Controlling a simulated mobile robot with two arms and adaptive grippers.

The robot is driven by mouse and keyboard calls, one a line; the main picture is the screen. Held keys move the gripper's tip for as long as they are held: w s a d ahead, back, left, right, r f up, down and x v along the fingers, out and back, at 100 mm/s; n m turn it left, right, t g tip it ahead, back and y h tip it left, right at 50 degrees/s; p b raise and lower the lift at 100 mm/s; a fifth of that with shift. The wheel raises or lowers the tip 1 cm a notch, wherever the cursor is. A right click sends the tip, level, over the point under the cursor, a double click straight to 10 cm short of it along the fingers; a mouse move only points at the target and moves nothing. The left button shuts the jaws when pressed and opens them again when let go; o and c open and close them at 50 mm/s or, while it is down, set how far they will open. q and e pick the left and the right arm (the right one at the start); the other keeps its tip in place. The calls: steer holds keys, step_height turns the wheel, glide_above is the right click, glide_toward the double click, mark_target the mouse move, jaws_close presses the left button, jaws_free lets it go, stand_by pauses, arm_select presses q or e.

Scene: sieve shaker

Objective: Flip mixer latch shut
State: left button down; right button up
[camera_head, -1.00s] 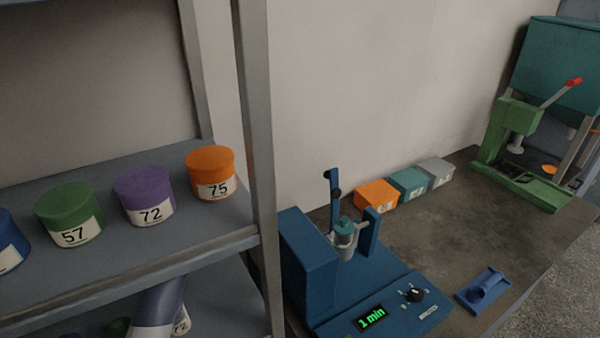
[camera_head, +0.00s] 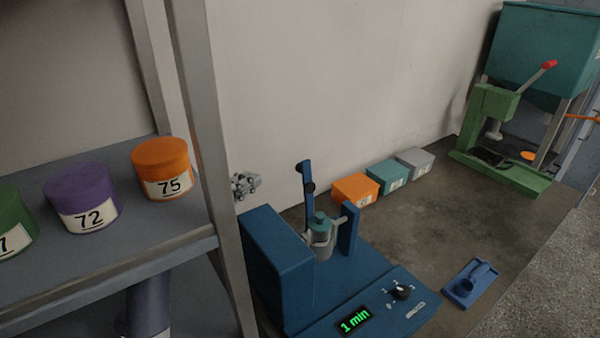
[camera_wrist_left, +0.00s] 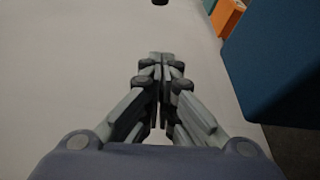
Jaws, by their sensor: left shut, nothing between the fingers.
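The blue mixer (camera_head: 275,262) stands on the bench at lower middle, its display (camera_head: 355,319) reading "1 min". Its blue latch arm (camera_head: 307,185) stands upright, with dark knobs on it. A grey jar with a teal lid (camera_head: 320,228) sits in the mixer beside the latch. My left gripper (camera_head: 245,185) shows behind the shelf post, left of the latch and apart from it. In the left wrist view the gripper (camera_wrist_left: 161,62) is shut and empty, with a dark knob (camera_wrist_left: 160,2) at the top edge and a blue block at upper right. My right gripper is not in view.
A shelf post (camera_head: 205,170) stands close left of the mixer. The shelf holds a purple jar (camera_head: 80,200) and an orange jar (camera_head: 162,168). Orange, teal and grey boxes (camera_head: 355,188) line the wall. A green press (camera_head: 495,130) stands at far right.

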mark_target(305, 181)
arm_select(q)
steer(key=w+d+p, duration=0.4)
steer(key=d, duration=0.4)
steer(key=shift+w+d+r, duration=0.15)
steer(key=shift+w, duration=0.1)
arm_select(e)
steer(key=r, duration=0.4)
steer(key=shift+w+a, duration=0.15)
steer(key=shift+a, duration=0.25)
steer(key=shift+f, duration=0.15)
